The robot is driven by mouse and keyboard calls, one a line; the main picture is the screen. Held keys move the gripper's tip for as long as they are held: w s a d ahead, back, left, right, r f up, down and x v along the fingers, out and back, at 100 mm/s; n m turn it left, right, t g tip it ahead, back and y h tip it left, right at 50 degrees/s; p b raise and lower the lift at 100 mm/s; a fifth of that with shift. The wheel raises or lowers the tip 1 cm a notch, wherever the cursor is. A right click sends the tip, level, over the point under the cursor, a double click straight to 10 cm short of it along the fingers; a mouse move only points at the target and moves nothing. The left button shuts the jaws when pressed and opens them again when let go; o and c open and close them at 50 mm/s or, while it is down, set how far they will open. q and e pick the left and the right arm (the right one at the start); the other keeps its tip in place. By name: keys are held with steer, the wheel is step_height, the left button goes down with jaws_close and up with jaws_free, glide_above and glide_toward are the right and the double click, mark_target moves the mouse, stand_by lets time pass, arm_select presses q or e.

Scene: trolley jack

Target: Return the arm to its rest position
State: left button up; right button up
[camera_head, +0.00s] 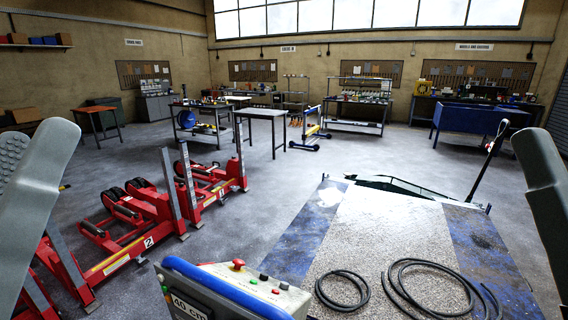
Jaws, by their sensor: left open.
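My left gripper (33,142) is at the left edge of the head view, raised in front of the camera and partly cut off. A smooth grey finger and a dimpled grey part show with a gap between them, and nothing is held there. On the right edge a single grey piece of my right gripper (548,180) shows. The rest of it is out of frame, so its opening is hidden. A trolley jack (418,190) with a low dark frame lies beyond the mat, its long dark handle (487,160) slanting up to the right. Both grippers appear apart from it.
A control box (235,290) with a red button and a "40 cm" label stands in front. Black hoses (432,284) lie on the worn grey-and-blue surface (375,225). Red lifting units (130,232) stand left. Workbenches (262,114) line the back.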

arm_select(q)
step_height(320, 180, up, 38)
steer(key=a+m+y+p, duration=0.2)
steer(key=y+p, duration=0.1)
steer(key=p, duration=3.5)
step_height(320, 180, down, 58)
steer(key=b, duration=5.7)
steer(key=shift+r+t, duration=0.25)
steer(key=shift+t, duration=0.05)
